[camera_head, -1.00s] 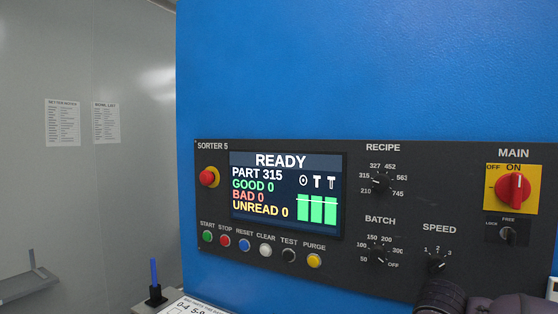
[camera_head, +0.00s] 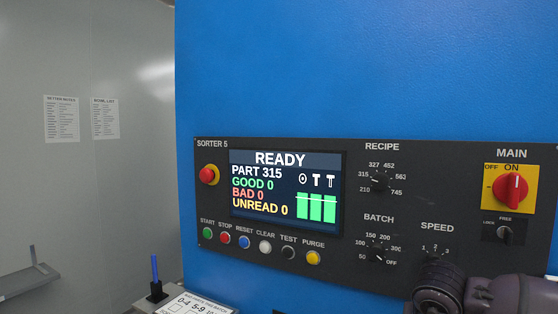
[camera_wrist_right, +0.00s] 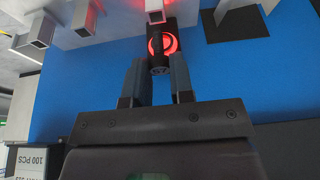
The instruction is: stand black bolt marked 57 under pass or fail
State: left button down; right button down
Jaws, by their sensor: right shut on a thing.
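In the right wrist view my right gripper (camera_wrist_right: 158,76) points upward in the picture, its two fingers closed on a small dark piece, which I take as the black bolt (camera_wrist_right: 159,69). The marking on it is not readable. Just beyond the fingertips is a dark housing with a glowing red ring (camera_wrist_right: 163,43). I cannot tell whether the bolt touches it. No pass or fail label is readable. In the head view part of my right arm shows at the lower right; its gripper is out of frame there. My left gripper is in neither view.
The blue machine carries a control panel (camera_head: 375,215) whose screen (camera_head: 286,192) reads READY, PART 315, GOOD 0, BAD 0, UNREAD 0. Pale square tubes (camera_wrist_right: 33,44) stand near the gripper. A box marked 100 PCS (camera_wrist_right: 34,160) is lower left.

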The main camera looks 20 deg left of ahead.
jog(key=shift+d+f, duration=0.15)
jog(key=shift+f, duration=0.15)
jog(key=s+d+r+n+y+b, duration=0.1)
jog(key=s+d+r+n+y, duration=0.1)
jog(key=d+r+n, duration=0.3)
jog(key=d+n, duration=0.1)
jog(key=d, duration=0.3)
jog(key=shift+d+r, duration=0.15)
jog(key=shift+r, duration=0.05)
